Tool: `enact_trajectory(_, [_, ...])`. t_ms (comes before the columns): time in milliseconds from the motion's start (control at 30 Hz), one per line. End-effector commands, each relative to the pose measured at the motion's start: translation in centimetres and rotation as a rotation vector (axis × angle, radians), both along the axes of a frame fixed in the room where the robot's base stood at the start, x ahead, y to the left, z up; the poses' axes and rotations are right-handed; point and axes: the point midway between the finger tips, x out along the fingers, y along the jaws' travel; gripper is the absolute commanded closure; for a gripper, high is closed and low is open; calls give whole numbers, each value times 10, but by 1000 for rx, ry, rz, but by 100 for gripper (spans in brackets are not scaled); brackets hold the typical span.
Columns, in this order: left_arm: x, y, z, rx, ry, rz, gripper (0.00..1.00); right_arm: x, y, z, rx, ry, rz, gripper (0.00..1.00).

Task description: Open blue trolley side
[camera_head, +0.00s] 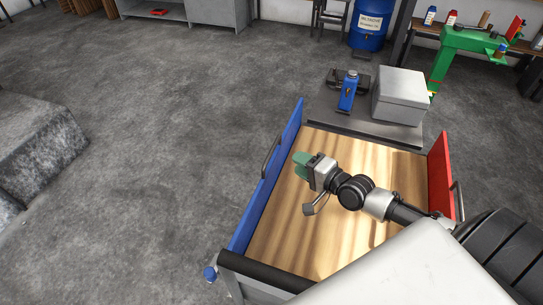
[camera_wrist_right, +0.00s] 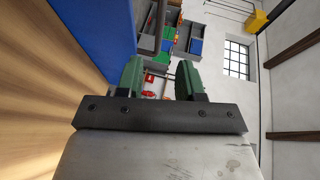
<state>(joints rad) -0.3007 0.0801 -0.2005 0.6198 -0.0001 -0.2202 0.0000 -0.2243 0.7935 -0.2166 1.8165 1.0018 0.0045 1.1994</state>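The trolley has a wooden bed (camera_head: 335,235) with a blue side panel (camera_head: 262,190) standing upright along its left edge. A grey handle (camera_head: 271,155) is on the outer face of the blue side. My right gripper (camera_head: 300,165) is above the bed, just inside the blue side, with its green fingertips toward the panel. In the right wrist view the fingers (camera_wrist_right: 160,80) are apart with nothing between them. The blue side (camera_wrist_right: 95,35) fills the upper left there, with a dark bar, apparently the handle (camera_wrist_right: 158,25), beside it. My left gripper is out of view.
A red side panel (camera_head: 440,175) stands on the trolley's right edge. A grey box (camera_head: 400,95) and a blue bottle-like item (camera_head: 348,92) sit at its far end. A concrete block (camera_head: 40,145) is at the left. The floor left of the blue side is clear.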

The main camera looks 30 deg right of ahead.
Motion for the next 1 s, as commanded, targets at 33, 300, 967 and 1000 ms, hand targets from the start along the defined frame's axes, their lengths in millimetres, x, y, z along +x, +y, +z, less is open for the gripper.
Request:
enact_trajectory(33, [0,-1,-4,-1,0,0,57,1,0,-4,0,-1,0,63])
enact_trajectory(300, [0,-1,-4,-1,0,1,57,26,8,-6,2,-4,-2,63])
enact_trajectory(967, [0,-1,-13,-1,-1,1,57,101,35,-22,0,0,0,63])
enact_trajectory(1000, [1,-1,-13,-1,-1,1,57,101,35,-22,0,0,0,63])
